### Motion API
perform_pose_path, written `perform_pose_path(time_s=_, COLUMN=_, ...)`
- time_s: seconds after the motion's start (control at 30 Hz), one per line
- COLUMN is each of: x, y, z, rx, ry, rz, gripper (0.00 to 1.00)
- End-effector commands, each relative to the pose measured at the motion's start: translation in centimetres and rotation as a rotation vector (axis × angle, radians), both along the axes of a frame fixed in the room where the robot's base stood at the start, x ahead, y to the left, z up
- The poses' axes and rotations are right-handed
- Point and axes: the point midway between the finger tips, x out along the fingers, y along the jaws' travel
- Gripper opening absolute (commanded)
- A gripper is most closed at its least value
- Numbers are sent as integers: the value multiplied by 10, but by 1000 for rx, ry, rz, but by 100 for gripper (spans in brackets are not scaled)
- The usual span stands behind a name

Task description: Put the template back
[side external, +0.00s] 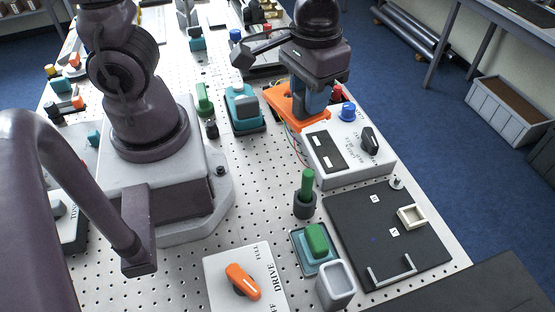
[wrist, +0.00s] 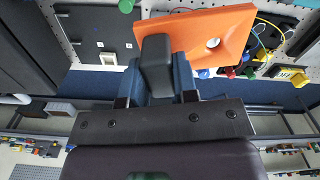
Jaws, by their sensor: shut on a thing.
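The template looks to be the orange plate (side external: 285,98) with a hole and a dark grip block (wrist: 156,62). In the wrist view the orange plate (wrist: 225,28) spreads out beyond my fingers. My gripper (wrist: 157,78) has its blue fingers shut on the grip block. In the side view my gripper (side external: 314,100) holds the plate behind the white switch box (side external: 345,172). Part of the plate is hidden by the gripper and the box. I cannot tell whether the plate touches anything below it.
A black board (side external: 350,235) with a small cream tray (side external: 411,216) lies at the front right. A green-topped peg (side external: 306,195) and a teal block (side external: 316,248) stand beside it. A blue knob (side external: 348,111) and thin wires are close to the plate.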

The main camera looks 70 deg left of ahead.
Motion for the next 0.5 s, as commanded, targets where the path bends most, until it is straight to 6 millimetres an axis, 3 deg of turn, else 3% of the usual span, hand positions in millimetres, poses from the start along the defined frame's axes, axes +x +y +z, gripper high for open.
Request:
perform_pose_path(time_s=0.1, x=-3, y=28, z=0, rx=-1, ry=-1, rz=66, gripper=2)
perform_pose_path(time_s=0.27, x=-10, y=56, z=-1, rx=-2, ry=-2, rz=135, gripper=2)
perform_pose_path(time_s=0.5, x=-12, y=56, z=-47, rx=-1, ry=10, rz=131, gripper=2)
